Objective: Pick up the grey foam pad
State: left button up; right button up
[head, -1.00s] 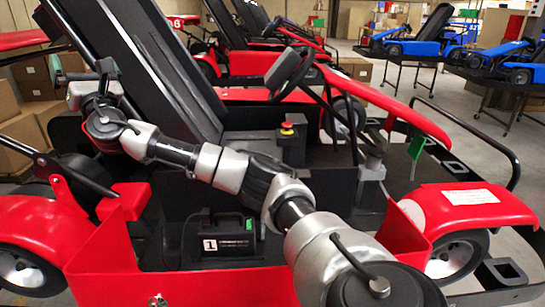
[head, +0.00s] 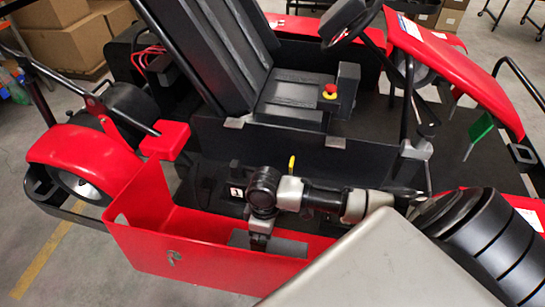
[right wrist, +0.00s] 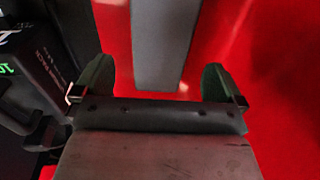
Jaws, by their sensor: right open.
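The grey foam pad (head: 290,246) lies in the red side bin (head: 190,240) of the nearest kart, partly hidden by my right gripper (head: 259,244). My right arm reaches in from the right and the gripper points down over the pad. In the right wrist view the pad (right wrist: 165,40) is a long grey strip between the two dark green fingertips of my open right gripper (right wrist: 157,82). Red gaps show on both sides of the pad, so the fingers look clear of it. My left gripper is in no view.
A black box with a white number label (head: 236,191) stands just behind the bin, close to my gripper. The kart's seat (head: 215,50), a red emergency button (head: 330,91) and a green tag (head: 480,126) are farther off. Cardboard boxes (head: 60,40) stand at the back left.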

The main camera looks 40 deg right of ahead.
aim_at(239, 238)
jog(key=f, duration=0.2)
jog(key=shift+a+f, duration=0.3)
jog(key=shift+a, duration=0.05)
jog(key=shift+s+a+f, duration=0.1)
jog(key=shift+f, duration=0.85)
jog(key=shift+s+a+f, duration=0.1)
jog(key=shift+a+f, duration=0.05)
jog(key=shift+f, duration=0.85)
jog(key=shift+s+a+f, duration=0.1)
jog(key=shift+f, duration=0.85)
jog(key=c, duration=0.7)
jog(key=shift+r, duration=0.1)
